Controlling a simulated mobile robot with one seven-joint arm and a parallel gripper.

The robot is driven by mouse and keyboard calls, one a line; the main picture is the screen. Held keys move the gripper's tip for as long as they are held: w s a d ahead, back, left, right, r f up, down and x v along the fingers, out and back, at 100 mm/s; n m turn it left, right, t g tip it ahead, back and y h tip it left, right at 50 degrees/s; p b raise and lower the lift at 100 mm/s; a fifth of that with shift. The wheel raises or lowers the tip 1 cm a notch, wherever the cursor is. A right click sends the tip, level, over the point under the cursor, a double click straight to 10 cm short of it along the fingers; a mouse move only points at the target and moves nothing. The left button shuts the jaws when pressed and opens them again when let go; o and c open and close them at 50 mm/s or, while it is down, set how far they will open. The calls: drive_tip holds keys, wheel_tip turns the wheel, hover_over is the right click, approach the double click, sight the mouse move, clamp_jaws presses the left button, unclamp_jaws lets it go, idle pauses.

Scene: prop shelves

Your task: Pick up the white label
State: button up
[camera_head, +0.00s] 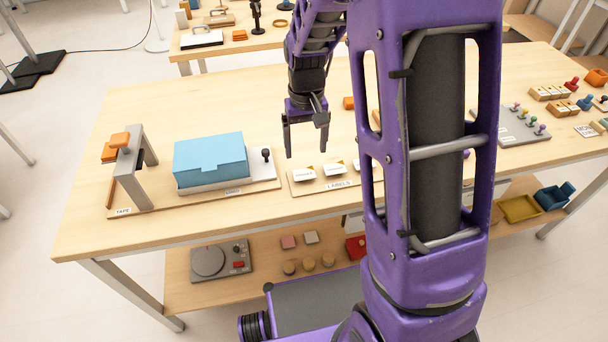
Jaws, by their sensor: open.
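Several small white labels lie in a row on a wooden board marked "LABELS" (338,185) near the front edge of the table. The leftmost white label (304,174) and the one to its right (334,169) show clearly. Another white label (362,165) is partly hidden behind my arm. My gripper (306,154) hangs above the board with its fingers pointing down. It is open and empty, and it looks close above the leftmost label. I cannot tell the exact height.
A blue box (209,159) on a board with a black-knobbed lever stands left of the labels, beside a grey tape stand (133,172). My arm hides part of the table. Stamps and blocks (552,92) sit at the right. A lower shelf (200,297) holds more props.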

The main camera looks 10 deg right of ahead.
sight(304, 174)
drive_tip(key=shift+w+a+f+b, duration=0.15)
drive_tip(key=shift+f+b, duration=0.1)
drive_tip(key=shift+f, duration=1.7)
drive_tip(key=shift+w+f+b, duration=0.15)
drive_tip(key=shift+f+b, duration=0.05)
drive_tip(key=shift+f, duration=1.7)
drive_tip(key=shift+f, duration=0.25)
drive_tip(key=c, duration=1.1)
